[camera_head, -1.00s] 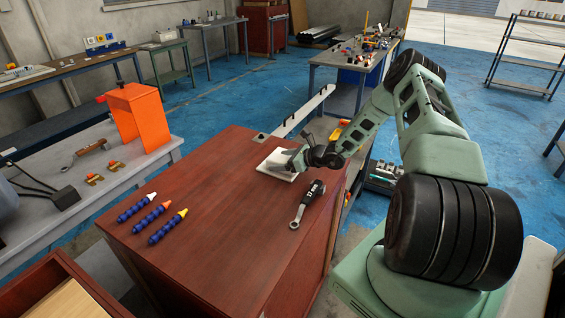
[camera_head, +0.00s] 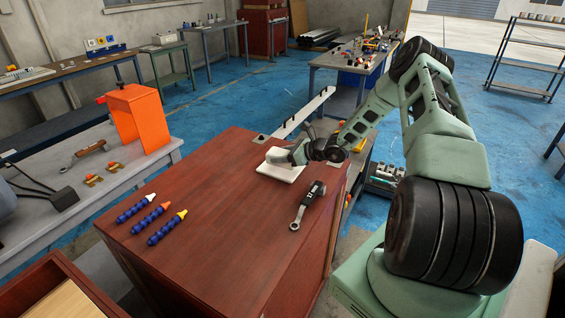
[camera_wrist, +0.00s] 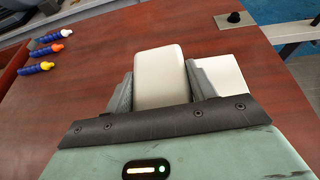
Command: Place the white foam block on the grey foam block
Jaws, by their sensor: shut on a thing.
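A pale foam block, which I take as the white one, (camera_wrist: 159,75) is between the fingers of my gripper (camera_wrist: 161,88) in the wrist view, with its far end sticking out past them. My gripper (camera_head: 283,156) is shut on it over the brown cabinet top in the head view. A flat pale slab (camera_head: 284,175), likely the grey foam block though it looks off-white, lies under the gripper. Part of this slab (camera_wrist: 226,74) shows beyond the right finger in the wrist view. I cannot tell whether the two blocks touch.
A black-handled ratchet (camera_head: 308,205) lies right of the slab, near the edge of the cabinet top (camera_head: 222,215). Three blue tubes with coloured tips (camera_head: 152,220) lie at the left. The middle of the top is clear.

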